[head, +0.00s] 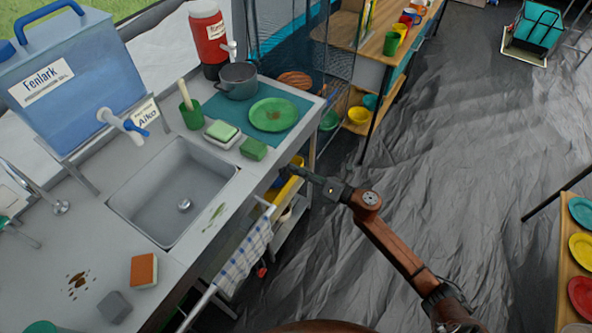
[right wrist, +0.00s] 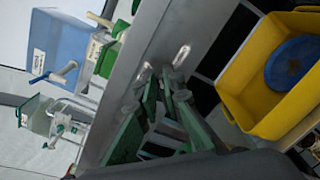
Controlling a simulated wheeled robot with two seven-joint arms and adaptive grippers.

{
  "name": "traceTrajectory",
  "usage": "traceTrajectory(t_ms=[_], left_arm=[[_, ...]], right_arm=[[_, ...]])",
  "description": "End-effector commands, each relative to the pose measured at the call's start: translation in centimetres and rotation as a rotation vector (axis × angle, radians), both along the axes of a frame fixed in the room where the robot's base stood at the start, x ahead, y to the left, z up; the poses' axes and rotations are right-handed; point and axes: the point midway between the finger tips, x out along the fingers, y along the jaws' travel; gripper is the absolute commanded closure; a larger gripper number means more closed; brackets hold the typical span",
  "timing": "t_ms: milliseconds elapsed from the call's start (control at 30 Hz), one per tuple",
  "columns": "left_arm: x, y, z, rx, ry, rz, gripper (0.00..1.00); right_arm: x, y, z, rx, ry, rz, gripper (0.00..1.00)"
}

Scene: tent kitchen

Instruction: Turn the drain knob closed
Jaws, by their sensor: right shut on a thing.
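My right gripper (head: 287,172) reaches in from the right to the front edge of the sink counter (head: 226,215), near its right end. In the right wrist view its green-padded fingers (right wrist: 162,78) are drawn together against the counter's grey front face. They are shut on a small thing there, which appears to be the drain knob. The fingers hide most of it, and I cannot tell how far it is turned. The steel sink (head: 172,190) is empty, with a round drain (head: 184,205) in its floor. My left gripper is not in view.
A yellow bin (right wrist: 238,95) holding a blue round thing (right wrist: 292,62) is below the counter, close to my right gripper. A checked towel (head: 245,258) hangs on the front rail. A green sponge (head: 253,149) and a green plate (head: 274,114) lie on the counter.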

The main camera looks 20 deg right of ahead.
Motion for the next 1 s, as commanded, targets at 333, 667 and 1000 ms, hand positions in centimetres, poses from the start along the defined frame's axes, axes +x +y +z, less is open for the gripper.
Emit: traceTrajectory(t_ms=[333, 667, 1000], left_arm=[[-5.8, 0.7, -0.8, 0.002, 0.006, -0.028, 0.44], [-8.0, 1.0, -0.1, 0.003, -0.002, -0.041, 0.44], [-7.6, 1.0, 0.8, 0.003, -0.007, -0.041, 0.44]], right_arm=[[0.2, -0.3, -0.5, 0.257, 0.203, 0.002, 1.00], [0.3, -0.4, -1.3, 0.464, 0.366, 0.002, 1.00], [0.3, -0.4, -1.8, 0.581, 0.457, 0.002, 1.00]])
